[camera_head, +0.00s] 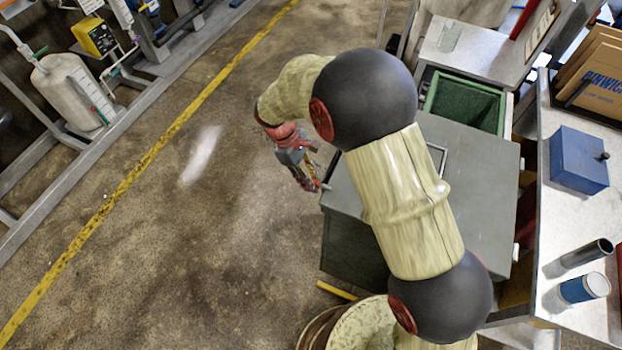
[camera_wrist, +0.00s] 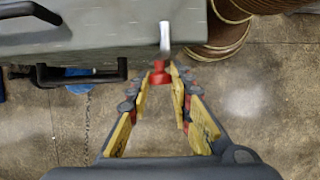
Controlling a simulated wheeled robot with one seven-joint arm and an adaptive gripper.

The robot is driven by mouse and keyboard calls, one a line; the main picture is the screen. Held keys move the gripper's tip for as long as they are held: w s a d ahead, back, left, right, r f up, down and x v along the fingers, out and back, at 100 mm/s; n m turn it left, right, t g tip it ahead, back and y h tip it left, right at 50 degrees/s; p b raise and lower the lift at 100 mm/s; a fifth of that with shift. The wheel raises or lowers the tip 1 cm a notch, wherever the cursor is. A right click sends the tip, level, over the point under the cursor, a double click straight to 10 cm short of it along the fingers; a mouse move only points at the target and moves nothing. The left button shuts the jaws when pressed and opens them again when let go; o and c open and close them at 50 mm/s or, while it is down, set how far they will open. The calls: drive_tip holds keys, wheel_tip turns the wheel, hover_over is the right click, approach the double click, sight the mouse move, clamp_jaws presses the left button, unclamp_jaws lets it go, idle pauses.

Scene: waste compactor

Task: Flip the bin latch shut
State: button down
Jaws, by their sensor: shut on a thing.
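The latch is a short bright metal lever (camera_wrist: 165,40) with a red end (camera_wrist: 160,76), at the edge of a grey metal bin or cabinet (camera_wrist: 95,28) in the wrist view. My gripper (camera_wrist: 160,74) has its yellow-padded fingers closed around the red end. In the head view my gripper (camera_head: 318,183) is at the left edge of the grey cabinet (camera_head: 488,170), and a small part of the lever (camera_head: 326,187) shows at its tip. My arm covers much of the cabinet top.
A black handle (camera_wrist: 82,77) sticks out from the cabinet side near my gripper. An open green-lined box (camera_head: 465,102) is behind the cabinet. A bench (camera_head: 590,240) with a blue box (camera_head: 578,160) stands at right. The floor (camera_head: 190,230) at left is clear.

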drive_tip(key=shift+r+p, duration=0.1)
drive_tip(key=shift+p, duration=0.2)
drive_tip(key=shift+w+d+r+g+y+p, duration=0.2)
drive_tip(key=shift+w+g+y+p, duration=0.3)
drive_tip(key=shift+p, duration=0.55)
drive_tip(key=shift+w+d+f+n+g+p, duration=0.15)
drive_tip(key=shift+w+g+p, duration=0.1)
drive_tip(key=shift+g+p, duration=0.25)
drive_tip(key=shift+w+a+f+n+g+p, duration=0.1)
drive_tip(key=shift+w+n+g+p, duration=0.1)
drive_tip(key=shift+g+p, duration=0.3)
drive_tip(key=c, duration=1.6)
unclamp_jaws()
drive_tip(key=shift+r, duration=0.1)
drive_tip(key=v, duration=1.2)
